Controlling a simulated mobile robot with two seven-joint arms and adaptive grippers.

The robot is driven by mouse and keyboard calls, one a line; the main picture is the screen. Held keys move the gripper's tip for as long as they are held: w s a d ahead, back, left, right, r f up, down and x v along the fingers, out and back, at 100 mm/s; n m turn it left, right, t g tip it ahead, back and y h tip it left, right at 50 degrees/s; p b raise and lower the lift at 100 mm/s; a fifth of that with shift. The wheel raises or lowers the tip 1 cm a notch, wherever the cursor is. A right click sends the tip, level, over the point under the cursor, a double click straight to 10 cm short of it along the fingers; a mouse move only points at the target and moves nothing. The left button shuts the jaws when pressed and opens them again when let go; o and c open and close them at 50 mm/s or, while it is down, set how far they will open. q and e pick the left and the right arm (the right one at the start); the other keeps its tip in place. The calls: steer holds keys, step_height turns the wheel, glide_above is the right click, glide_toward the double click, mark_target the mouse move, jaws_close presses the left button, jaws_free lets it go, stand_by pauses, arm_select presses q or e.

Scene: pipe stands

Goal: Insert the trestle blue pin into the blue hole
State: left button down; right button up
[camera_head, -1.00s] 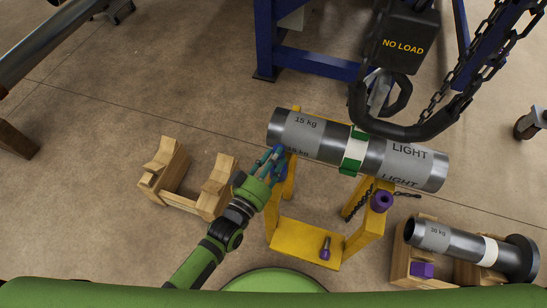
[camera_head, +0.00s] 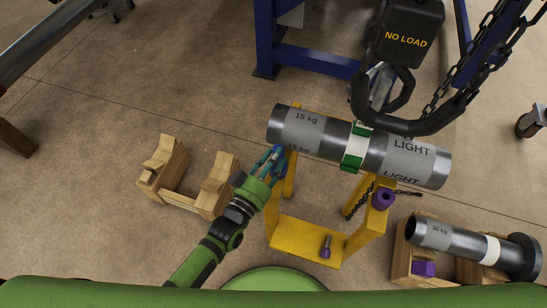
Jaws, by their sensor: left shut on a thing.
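The yellow trestle (camera_head: 300,237) stands at the centre, carrying a grey pipe (camera_head: 325,133) across its top. My left gripper (camera_head: 273,158) is at the trestle's left post, just below the pipe's left end. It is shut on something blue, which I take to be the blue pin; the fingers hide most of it. The blue hole is not clearly visible behind the fingers, so I cannot tell how the pin sits relative to it. My right gripper is not in view.
A purple collar (camera_head: 383,199) is on the trestle's right post, and a purple pin (camera_head: 325,249) is on its lower plate. A wooden cradle (camera_head: 185,197) stands left. A second pipe (camera_head: 450,238) rests at the right. A black hoist hook (camera_head: 405,122) hangs over the pipe.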

mark_target(277, 163)
arm_select(q)
steer(key=shift+f+b, duration=1.7)
steer(key=shift+f, duration=0.45)
steer(key=shift+r+p, duration=0.3)
steer(key=shift+p, duration=0.2)
steer(key=shift+r, duration=0.3)
steer(key=shift+r+p, duration=0.1)
steer(key=shift+p, duration=0.35)
steer(key=shift+f+b, duration=0.55)
steer(key=shift+f, duration=0.1)
stand_by(0.4)
steer(key=shift+f, duration=0.1)
steer(key=shift+s, duration=0.1)
